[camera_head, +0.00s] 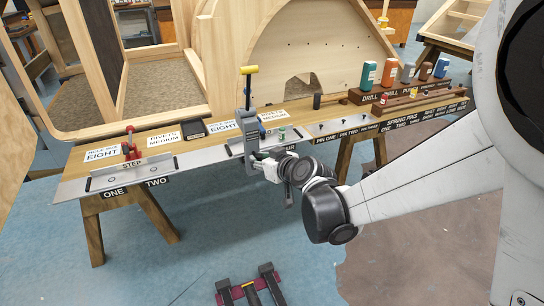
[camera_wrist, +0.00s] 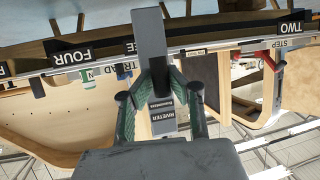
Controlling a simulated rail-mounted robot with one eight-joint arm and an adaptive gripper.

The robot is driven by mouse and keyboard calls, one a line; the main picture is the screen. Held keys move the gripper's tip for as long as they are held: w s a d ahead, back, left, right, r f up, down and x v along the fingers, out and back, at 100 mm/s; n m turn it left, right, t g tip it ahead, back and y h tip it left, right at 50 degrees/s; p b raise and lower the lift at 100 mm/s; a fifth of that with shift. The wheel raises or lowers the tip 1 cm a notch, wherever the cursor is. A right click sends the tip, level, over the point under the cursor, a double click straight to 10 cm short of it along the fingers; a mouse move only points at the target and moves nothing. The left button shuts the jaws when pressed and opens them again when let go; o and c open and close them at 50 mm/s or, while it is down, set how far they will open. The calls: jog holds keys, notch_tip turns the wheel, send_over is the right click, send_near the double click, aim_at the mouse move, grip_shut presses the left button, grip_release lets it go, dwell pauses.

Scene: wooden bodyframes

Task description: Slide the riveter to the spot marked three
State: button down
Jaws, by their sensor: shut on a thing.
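The riveter (camera_head: 248,122) is a grey upright tool with a yellow-and-black top, at the metal strip along the bench front. In the wrist view its grey body (camera_wrist: 152,40) rises between my fingers, with a RIVETER label below. My gripper (camera_head: 254,162) is shut on it from the front; its green-padded fingers (camera_wrist: 160,100) flank the tool. The riveter stands between the marks TWO (camera_head: 157,182) and FOUR (camera_head: 290,147). In the wrist view, the end of the mark THREE (camera_wrist: 130,48) shows just left of the riveter; the rest is covered. Exact alignment cannot be told.
The mark ONE (camera_head: 114,192) is at the strip's left. A red-handled tool (camera_head: 130,143) stands behind STEP. White cards (camera_head: 103,154) lie on the bench. Pins and coloured bottles (camera_head: 368,75) stand to the right. A large wooden frame (camera_head: 290,45) rises behind.

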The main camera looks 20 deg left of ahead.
jog(key=shift+w+d, duration=0.2)
jog(key=shift+d, duration=0.05)
jog(key=c, duration=1.6)
grip_release()
jog(key=shift+c, duration=0.2)
jog(key=v, duration=1.2)
jog(key=shift+r, duration=0.1)
